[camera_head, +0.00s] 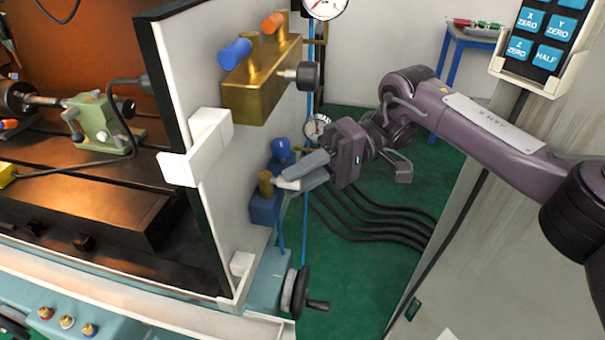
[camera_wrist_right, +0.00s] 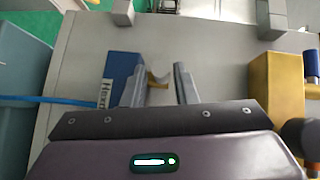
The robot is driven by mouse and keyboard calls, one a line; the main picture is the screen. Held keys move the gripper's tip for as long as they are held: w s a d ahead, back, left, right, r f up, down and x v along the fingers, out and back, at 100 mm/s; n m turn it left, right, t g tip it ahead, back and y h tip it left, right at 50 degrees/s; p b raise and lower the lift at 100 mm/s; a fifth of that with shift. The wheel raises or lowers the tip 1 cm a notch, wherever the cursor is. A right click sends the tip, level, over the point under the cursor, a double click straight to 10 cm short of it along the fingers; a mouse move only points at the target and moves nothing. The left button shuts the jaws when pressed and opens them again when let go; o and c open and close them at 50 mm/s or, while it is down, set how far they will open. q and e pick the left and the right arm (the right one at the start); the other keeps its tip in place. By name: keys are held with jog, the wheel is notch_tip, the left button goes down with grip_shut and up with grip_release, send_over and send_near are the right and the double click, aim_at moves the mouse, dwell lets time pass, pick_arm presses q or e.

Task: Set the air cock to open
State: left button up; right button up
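A blue valve body (camera_head: 265,210) with a brass stub (camera_head: 265,184) on top is mounted low on the pale panel; I take it to be the air cock. Contact cannot be told. The handle's setting is unclear. My left gripper is not in view.
Above is a brass block (camera_head: 262,88) with a blue knob (camera_head: 234,54) and an orange knob (camera_head: 272,24). A handwheel (camera_head: 297,293) is below.

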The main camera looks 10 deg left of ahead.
jog(key=shift+w, duration=0.1)
jog(key=v, duration=0.7)
jog(key=shift+w+d+b, duration=0.2)
jog(key=shift+d+b, duration=0.1)
